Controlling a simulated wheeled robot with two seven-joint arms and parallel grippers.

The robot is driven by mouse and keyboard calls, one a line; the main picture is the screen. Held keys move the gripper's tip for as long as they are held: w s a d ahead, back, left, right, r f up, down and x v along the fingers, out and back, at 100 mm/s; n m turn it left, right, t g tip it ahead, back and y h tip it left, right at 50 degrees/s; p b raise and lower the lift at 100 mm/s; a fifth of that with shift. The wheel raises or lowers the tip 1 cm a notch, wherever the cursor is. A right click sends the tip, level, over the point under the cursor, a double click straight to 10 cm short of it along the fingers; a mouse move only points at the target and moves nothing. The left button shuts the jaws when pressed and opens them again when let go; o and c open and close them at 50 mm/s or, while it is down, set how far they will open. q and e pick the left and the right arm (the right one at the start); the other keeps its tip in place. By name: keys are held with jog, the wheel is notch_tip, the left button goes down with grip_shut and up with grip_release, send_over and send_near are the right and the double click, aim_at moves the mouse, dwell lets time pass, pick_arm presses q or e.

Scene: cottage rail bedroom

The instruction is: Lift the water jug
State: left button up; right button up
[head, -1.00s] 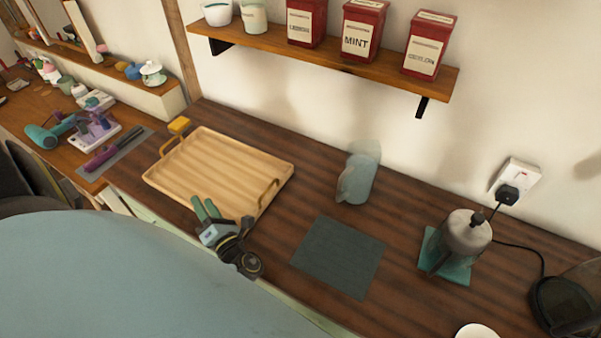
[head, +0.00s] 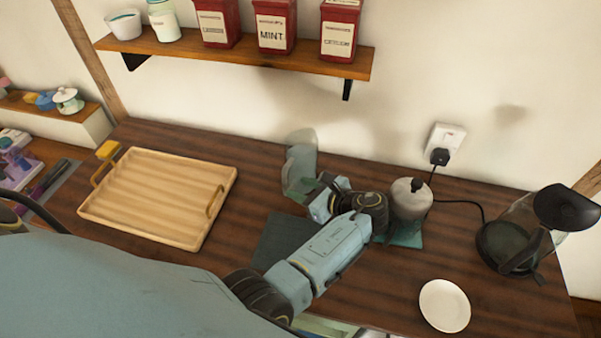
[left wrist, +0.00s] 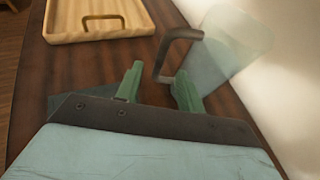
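The water jug (head: 301,160) is a see-through, greenish-grey vessel upright on the dark wooden counter, near the wall. It also shows in the left wrist view (left wrist: 232,50), with a dark handle (left wrist: 158,58) towards my fingers. My left gripper (head: 306,191) is at the jug's near side, partly hidden behind my own wrist in the head view. In the left wrist view its green fingers (left wrist: 158,82) are spread, with the handle's lower end at the gap between them. I cannot tell whether they touch it. My right gripper is not in view.
A wooden tray (head: 160,196) lies left of the jug. A dark mat (head: 279,238) lies in front of it. A grey lidded pot (head: 410,198), a glass kettle (head: 512,243) and a white plate (head: 444,305) are to the right. A shelf (head: 240,56) with canisters hangs above.

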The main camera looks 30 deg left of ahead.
aim_at(286, 181)
pick_arm(q)
jog(key=b+x, duration=0.1)
jog(key=x, duration=0.2)
jog(key=shift+a, duration=0.1)
jog(key=b+x, duration=0.2)
jog(key=x, duration=0.1)
jog(key=b+x, duration=0.1)
jog(key=x, duration=0.1)
jog(key=shift+w+a+r, duration=0.1)
jog(key=shift+a+r, duration=0.1)
jog(key=shift+r, duration=0.15)
jog(key=shift+c, duration=0.4)
grip_shut()
dwell(0.5)
jog(key=shift+r, duration=0.1)
